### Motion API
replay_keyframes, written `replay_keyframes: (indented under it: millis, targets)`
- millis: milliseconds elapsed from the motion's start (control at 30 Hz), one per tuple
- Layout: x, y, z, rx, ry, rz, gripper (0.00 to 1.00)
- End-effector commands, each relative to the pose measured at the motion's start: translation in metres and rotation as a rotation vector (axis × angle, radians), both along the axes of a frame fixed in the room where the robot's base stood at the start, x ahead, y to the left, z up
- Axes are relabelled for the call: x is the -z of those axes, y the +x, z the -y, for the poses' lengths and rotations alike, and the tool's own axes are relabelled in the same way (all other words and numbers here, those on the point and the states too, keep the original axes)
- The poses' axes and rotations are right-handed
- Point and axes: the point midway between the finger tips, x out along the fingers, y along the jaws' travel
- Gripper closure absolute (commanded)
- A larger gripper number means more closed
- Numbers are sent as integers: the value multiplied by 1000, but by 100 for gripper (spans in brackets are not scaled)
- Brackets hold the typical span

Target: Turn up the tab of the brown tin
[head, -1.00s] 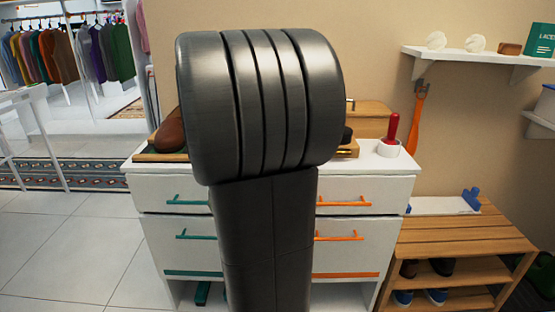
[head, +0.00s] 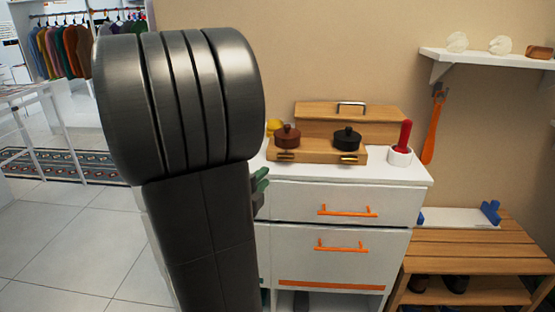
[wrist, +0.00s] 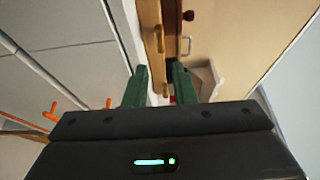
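The brown tin (head: 287,137), round with a knobbed lid, sits at the left of a wooden stand on the white dresser. A small brass tab (head: 285,156) is on the stand's front below it; its exact tilt is too small to tell. A black tin (head: 346,139) stands to its right with a similar brass tab (head: 349,159). My gripper (head: 261,181) is mostly behind my arm, left of and lower than the stand's front. In the wrist view its green fingers (wrist: 160,78) are apart and nothing is seen gripped; brass tabs (wrist: 159,39) show beyond them.
A wooden box (head: 325,118) with a metal handle stands behind the tins. A white cup (head: 400,156) with a red-handled item is to their right. Orange drawer handles (head: 347,210) stick out of the dresser front. A slatted bench (head: 470,255) is at right.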

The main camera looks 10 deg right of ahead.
Motion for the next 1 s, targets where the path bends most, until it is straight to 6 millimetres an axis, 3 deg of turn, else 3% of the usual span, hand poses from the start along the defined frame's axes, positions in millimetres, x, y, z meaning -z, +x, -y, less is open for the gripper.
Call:
replay_keyframes:
  millis: [400, 600, 1000]
  targets:
    - [0, 63, 51, 4, 0, 0, 76]
    - [0, 85, 69, 2, 2, 1, 76]
    - [0, 94, 75, -1, 1, 1, 76]
